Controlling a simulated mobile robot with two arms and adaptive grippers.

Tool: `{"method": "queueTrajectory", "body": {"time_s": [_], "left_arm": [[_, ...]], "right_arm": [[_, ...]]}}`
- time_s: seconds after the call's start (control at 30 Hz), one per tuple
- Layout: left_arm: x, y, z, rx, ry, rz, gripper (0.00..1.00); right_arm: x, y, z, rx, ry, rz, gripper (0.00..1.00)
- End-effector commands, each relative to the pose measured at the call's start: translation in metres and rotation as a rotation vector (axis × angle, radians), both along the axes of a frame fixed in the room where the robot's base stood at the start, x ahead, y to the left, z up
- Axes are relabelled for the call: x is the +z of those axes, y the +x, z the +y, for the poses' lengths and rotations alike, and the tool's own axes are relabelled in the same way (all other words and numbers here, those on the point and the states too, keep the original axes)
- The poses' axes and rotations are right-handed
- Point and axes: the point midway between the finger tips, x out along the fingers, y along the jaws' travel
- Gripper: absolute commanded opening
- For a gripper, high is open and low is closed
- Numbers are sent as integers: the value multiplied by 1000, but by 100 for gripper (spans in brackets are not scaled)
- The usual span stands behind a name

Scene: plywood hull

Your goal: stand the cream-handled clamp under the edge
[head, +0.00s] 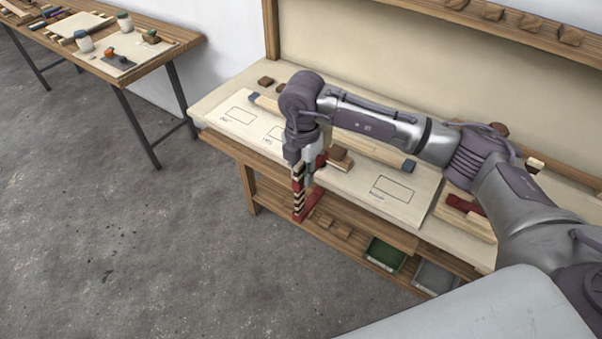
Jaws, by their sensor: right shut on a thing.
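A red clamp (311,204) with a cream-and-dark banded upright part hangs at the front edge of the workbench (228,118). My right gripper (308,178) points down and is shut on it. The clamp's red lower arm reaches out below the level of the bench top, in front of the lower shelf. The gripper and wrist hide much of its upper part, and I cannot tell whether it touches the edge. My left gripper is out of view.
Pale panels with drawn rectangles (393,190) lie on the bench, with a long rod (378,152) and a wooden block (340,158). Red pieces (466,205) lie at right. A green bin (385,254) and a grey bin (434,277) sit below. Open floor lies left.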

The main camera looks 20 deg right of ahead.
Motion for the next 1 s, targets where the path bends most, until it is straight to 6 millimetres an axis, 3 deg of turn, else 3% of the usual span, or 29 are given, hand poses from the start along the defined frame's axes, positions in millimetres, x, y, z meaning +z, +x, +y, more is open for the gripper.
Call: {"method": "queueTrajectory", "body": {"time_s": [1.0], "left_arm": [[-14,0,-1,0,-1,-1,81]], "right_arm": [[1,24,-29,0,1,-2,0]]}}
